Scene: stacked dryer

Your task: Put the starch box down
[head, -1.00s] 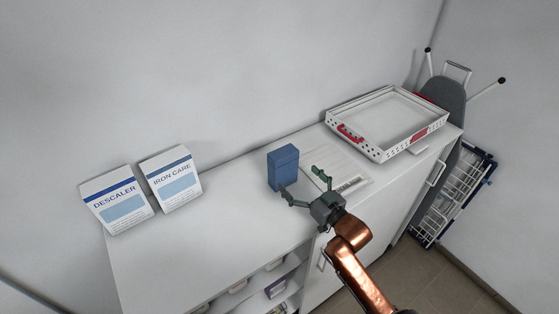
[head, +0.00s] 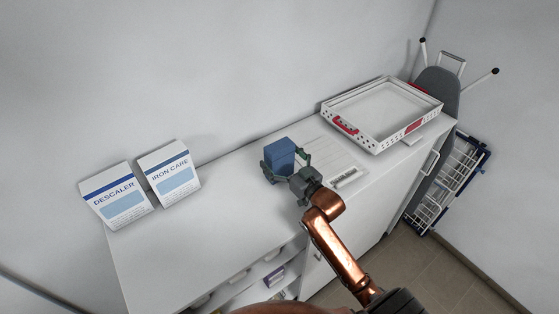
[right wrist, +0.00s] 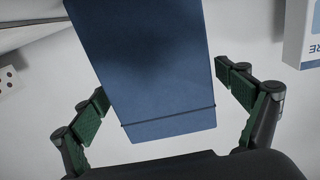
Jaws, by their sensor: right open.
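The blue starch box (head: 280,155) stands upright on the white counter, left of a flat printed sheet. It also fills the middle of the right wrist view (right wrist: 152,65). My right gripper (head: 285,160) is open, with one finger on each side of the box. The right gripper's palm is close to the box's near side. My left gripper is not in view.
Two white cartons, descaler (head: 120,196) and iron care (head: 170,173), stand at the left on the counter (head: 225,220). A white tray with red handles (head: 360,140) lies at the right. An ironing board (head: 438,92) leans beyond it. Clear counter lies between cartons and box.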

